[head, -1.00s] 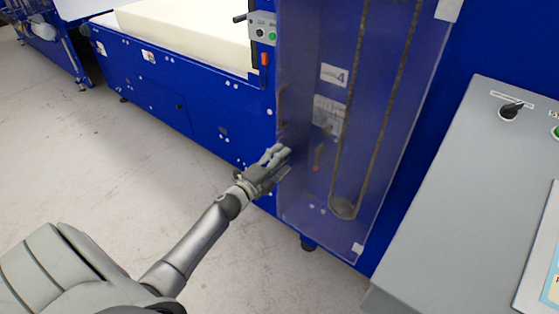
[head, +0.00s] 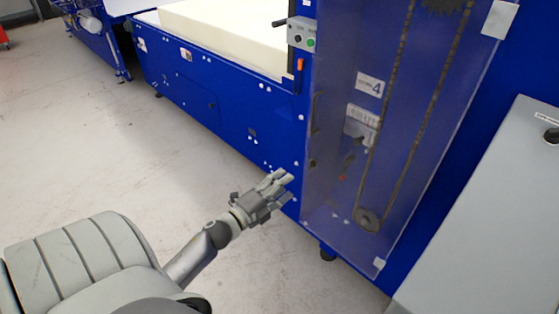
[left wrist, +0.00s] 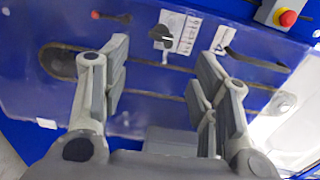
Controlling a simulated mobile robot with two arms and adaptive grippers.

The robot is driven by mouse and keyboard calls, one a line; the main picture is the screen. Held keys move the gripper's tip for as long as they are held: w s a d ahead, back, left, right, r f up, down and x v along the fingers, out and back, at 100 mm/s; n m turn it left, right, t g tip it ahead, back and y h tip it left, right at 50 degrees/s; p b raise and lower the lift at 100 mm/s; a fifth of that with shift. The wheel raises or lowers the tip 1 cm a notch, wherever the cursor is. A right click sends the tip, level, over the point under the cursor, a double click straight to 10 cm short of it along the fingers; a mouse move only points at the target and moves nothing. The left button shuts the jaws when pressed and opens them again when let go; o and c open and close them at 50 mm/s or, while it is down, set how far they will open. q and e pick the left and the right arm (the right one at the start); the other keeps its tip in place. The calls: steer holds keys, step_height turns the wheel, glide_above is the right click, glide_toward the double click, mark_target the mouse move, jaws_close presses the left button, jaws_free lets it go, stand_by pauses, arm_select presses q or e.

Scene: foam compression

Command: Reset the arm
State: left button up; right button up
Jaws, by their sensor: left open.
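My left gripper (head: 280,190) is open and empty in the head view, in front of the lower part of the blue machine and just left of its clear door. In the left wrist view its two fingers (left wrist: 160,75) are spread apart with nothing between them. They face the clear cover (left wrist: 20,80), with the chain and a dark rotary handle (left wrist: 160,34) behind or on it. My left arm (head: 205,250) reaches in from the lower left. My right gripper is not in view.
The blue machine (head: 205,110) carries a cream foam block (head: 225,38). Its clear door (head: 330,190) covers a chain. A small switch box (head: 302,36) sits above. A grey console (head: 485,210) stands at the right. Bare floor (head: 90,155) lies to the left.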

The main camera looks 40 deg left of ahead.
arm_select(q)
steer(key=shift+s, duration=0.4)
steer(key=s+d+f+n+g+y, duration=0.1)
steer(key=s+f+n+g, duration=0.25)
steer(key=f, duration=0.65)
steer(key=s+d+f+n+g, duration=0.25)
steer(key=s+f, duration=0.25)
steer(key=f, duration=0.6)
steer(key=s+d+f+n+g+y, duration=0.15)
steer(key=s+f+n, duration=0.25)
steer(key=f, duration=0.6)
steer(key=s+d+f+n+g, duration=0.2)
steer(key=s+f, duration=0.3)
steer(key=s, duration=0.4)
steer(key=s+d+f+n+g+h, duration=0.1)
steer(key=s+d+f+g, duration=0.3)
steer(key=s, duration=0.6)
steer(key=s+d+f+n+g, duration=0.3)
steer(key=s+d+f, duration=0.1)
steer(key=s+f, duration=0.3)
steer(key=shift+s+f, duration=0.4)
steer(key=shift+s, duration=0.85)
steer(key=shift+g, duration=0.25)
